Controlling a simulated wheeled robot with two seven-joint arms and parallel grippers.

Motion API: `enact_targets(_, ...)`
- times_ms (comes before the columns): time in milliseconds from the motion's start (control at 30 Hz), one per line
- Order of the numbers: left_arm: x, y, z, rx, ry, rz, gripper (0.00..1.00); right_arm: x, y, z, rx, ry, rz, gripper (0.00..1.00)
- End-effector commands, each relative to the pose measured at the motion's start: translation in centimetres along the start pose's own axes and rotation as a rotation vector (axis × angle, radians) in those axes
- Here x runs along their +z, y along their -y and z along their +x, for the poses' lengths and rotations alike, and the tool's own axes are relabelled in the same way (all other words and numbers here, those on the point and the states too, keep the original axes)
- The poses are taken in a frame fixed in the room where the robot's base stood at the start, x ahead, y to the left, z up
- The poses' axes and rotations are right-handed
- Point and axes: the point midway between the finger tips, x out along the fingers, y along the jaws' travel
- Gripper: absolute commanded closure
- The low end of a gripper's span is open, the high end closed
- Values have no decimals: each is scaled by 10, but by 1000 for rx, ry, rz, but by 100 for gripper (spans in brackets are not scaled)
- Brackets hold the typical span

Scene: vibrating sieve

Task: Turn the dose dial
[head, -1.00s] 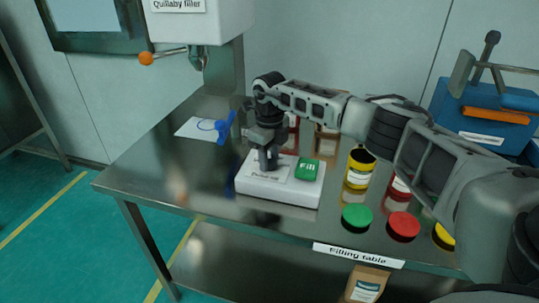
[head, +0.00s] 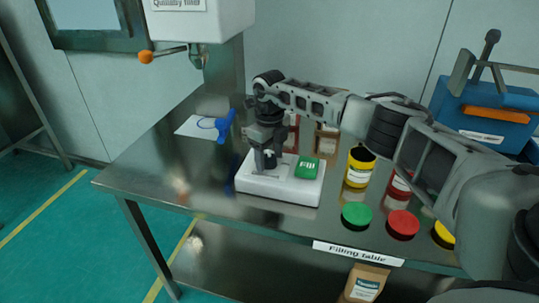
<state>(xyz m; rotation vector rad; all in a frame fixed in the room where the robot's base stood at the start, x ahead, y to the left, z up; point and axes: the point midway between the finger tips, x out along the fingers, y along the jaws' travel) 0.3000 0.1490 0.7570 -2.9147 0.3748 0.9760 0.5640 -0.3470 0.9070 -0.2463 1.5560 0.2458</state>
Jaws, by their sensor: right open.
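A white control box (head: 290,192) lies on the steel filling table. A green button marked "Fill" (head: 307,167) is on the right of its top. A small dark, round part, likely the dose dial (head: 269,159), shows on the left of the top, mostly hidden by my gripper. My right gripper (head: 265,165) points down over that left part, its fingers around or beside the dark part; I cannot tell if they touch it. It is open. My left gripper is not in view.
The filling table (head: 150,175) is clear on the left, apart from a blue scoop (head: 225,126) on a white sheet. A yellow jar (head: 359,168), a green lid (head: 356,216) and a red lid (head: 403,224) stand on the right. The filler (head: 200,20) hangs above.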

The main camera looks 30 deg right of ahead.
Motion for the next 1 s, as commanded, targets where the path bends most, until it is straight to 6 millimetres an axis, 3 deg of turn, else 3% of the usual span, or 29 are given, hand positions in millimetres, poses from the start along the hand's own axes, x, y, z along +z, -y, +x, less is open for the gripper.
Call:
enact_targets(233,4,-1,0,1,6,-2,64,0,1,-16,-1,3,0,41)
enact_targets(700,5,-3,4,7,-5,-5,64,1,0,-124,-1,5,0,41)
enact_targets(1000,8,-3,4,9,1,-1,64,0,0,-158,0,1,1,41)
